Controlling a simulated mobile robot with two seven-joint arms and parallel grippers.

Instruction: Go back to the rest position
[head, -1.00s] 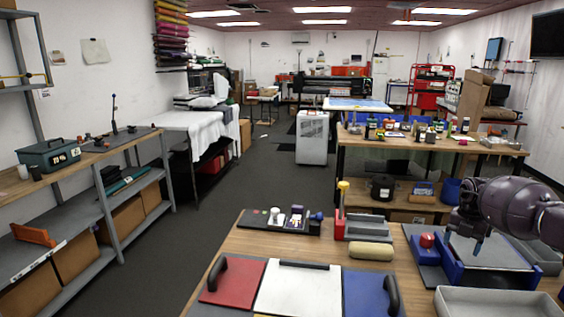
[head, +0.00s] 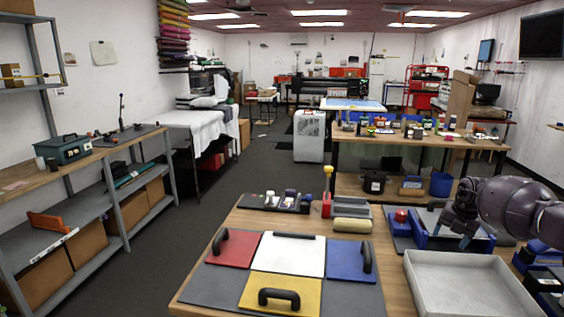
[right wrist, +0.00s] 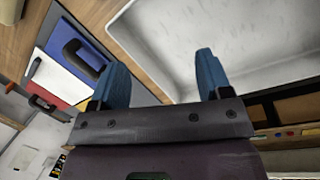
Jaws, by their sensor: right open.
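My right gripper (head: 464,241) comes in from the right in the head view, over the blue fixture (head: 422,232) at the table's right side. In the right wrist view its two blue fingers (right wrist: 160,68) stand wide apart with nothing between them. The grey open tray (head: 470,283) lies in front of it in the head view, and its inside (right wrist: 255,40) shows beyond the fingers in the wrist view. My left gripper is in neither view.
The wooden table (head: 212,240) bears red (head: 232,249), white (head: 290,258), blue (head: 351,262) and yellow (head: 281,291) panels, some with black handles. Shelves (head: 95,215) line the left; grey floor lies between.

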